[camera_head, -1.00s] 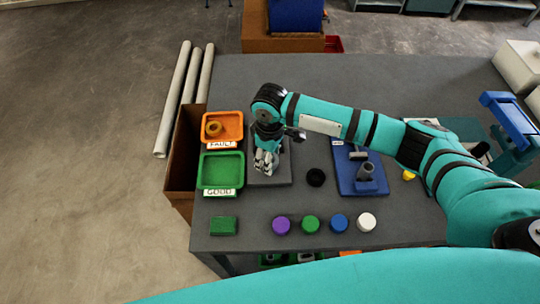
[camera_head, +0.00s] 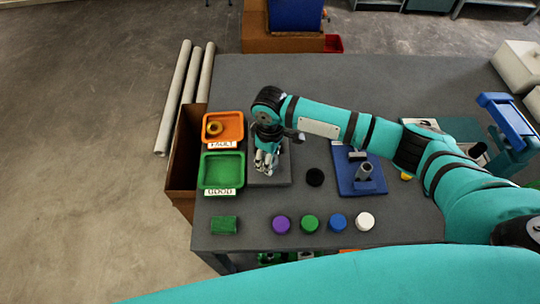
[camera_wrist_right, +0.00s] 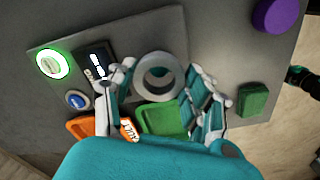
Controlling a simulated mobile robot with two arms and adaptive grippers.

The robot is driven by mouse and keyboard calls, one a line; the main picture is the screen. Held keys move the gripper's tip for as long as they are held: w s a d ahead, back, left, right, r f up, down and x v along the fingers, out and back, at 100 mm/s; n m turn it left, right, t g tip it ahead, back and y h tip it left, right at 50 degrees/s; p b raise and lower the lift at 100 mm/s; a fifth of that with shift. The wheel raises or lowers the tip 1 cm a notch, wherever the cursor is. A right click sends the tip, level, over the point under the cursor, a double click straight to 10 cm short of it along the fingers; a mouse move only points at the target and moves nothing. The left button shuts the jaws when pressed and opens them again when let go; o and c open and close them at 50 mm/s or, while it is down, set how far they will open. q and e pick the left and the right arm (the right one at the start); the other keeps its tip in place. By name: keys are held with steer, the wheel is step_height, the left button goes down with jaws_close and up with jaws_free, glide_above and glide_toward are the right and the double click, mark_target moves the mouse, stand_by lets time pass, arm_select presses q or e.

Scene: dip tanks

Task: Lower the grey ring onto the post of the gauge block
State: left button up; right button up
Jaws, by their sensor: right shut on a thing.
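The grey ring (camera_wrist_right: 179,78) is held between the fingers of my right gripper (camera_wrist_right: 160,88) in the right wrist view. In the head view my right gripper (camera_head: 265,165) is over the grey gauge block (camera_head: 284,178), pointing down, and hides the ring and much of the block. The gauge block (camera_wrist_right: 130,38) also shows behind the ring in the wrist view, with a lit green lamp (camera_wrist_right: 52,64), a blue button (camera_wrist_right: 77,100) and a dark display (camera_wrist_right: 96,62). The post is not clearly visible; I cannot tell whether the ring is around it. My left gripper is not in view.
Left of the block are an orange FAULT tray (camera_head: 236,128) holding a brass-coloured ring and an empty green GOOD tray (camera_head: 222,171). A black round piece (camera_head: 315,177) and a blue fixture (camera_head: 350,184) stand to the right. Several coloured caps and a green block (camera_head: 224,225) line the front.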

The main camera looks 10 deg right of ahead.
steer(key=shift+f+b, duration=0.65)
steer(key=shift+f, duration=1.3)
stand_by(0.8)
stand_by(0.4)
steer(key=o, duration=1.4)
steer(key=shift+o, duration=0.3)
steer(key=o, duration=0.4)
steer(key=shift+r, duration=0.1)
